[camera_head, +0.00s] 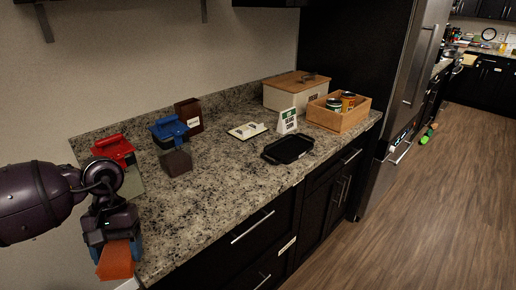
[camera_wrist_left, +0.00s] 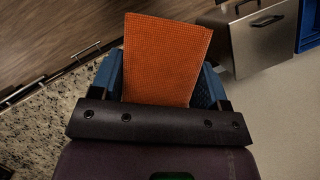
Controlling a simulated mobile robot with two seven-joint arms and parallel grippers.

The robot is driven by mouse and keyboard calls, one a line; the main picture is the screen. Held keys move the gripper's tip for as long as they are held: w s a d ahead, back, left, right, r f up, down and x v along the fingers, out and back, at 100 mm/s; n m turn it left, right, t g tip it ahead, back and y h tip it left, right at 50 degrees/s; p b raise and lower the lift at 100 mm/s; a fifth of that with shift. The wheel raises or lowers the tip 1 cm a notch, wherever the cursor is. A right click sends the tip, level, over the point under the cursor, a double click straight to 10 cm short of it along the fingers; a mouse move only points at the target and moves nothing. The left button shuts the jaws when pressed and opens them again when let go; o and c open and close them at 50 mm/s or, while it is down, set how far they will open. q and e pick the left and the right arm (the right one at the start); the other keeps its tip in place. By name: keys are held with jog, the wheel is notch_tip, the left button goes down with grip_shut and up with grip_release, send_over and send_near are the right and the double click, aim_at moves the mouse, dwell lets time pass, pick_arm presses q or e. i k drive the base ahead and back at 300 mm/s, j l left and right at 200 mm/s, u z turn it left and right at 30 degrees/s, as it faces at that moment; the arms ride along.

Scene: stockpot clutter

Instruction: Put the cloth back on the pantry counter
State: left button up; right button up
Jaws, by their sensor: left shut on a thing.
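The orange cloth (camera_head: 116,261) is in my left gripper (camera_head: 113,246), which is shut on it. The cloth hangs below the fingers at the near left end of the granite counter (camera_head: 210,213). In the left wrist view the cloth (camera_wrist_left: 165,58) stands out flat between the blue fingers of the left gripper (camera_wrist_left: 164,88). In that view the granite counter (camera_wrist_left: 45,125) lies to the left of the cloth. I cannot tell how high the cloth is above the counter. My right gripper is not in view.
A red-topped container (camera_head: 114,150), blue-topped container (camera_head: 169,132) and brown block (camera_head: 176,162) stand near the arm. A black tray (camera_head: 288,149), small sign (camera_head: 287,121), wooden crate (camera_head: 338,118) with cans and lidded box (camera_head: 290,95) stand farther right. The counter's front middle is clear.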

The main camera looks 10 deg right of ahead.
aim_at(211, 202)
jog(key=l+u, duration=0.1)
jog(key=l, duration=0.25)
jog(key=i+l+u, duration=0.1)
jog(key=l, duration=0.25)
jog(key=i+l+u, duration=0.4)
jog(key=i+l, duration=0.35)
jog(key=i, duration=0.1)
